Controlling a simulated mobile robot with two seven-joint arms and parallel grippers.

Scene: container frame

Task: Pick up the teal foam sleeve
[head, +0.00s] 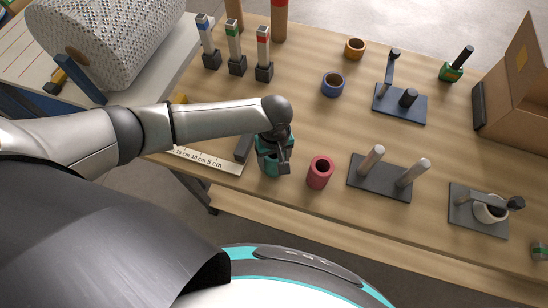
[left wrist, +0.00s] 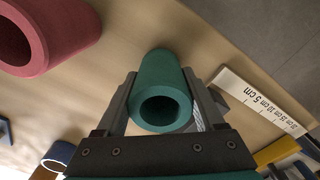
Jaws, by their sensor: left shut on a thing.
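The teal foam sleeve (left wrist: 160,85) is a short, thick-walled tube. In the left wrist view it lies between the two fingers of my left gripper (left wrist: 165,105), which touch it on both sides. In the head view my left gripper (head: 277,165) is at the table's near edge, shut on the sleeve (head: 268,167), which is largely hidden behind the gripper. The sleeve looks upright and at or close to the tabletop; I cannot tell whether it touches. My right gripper is not in view.
A red foam sleeve (head: 320,172) stands just right of my left gripper. A ruler (head: 208,160) lies to the left. A dark two-peg stand (head: 380,178) is further right. Blue (head: 333,85) and orange (head: 355,48) rings lie further back. A cardboard box (head: 520,85) stands at the right.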

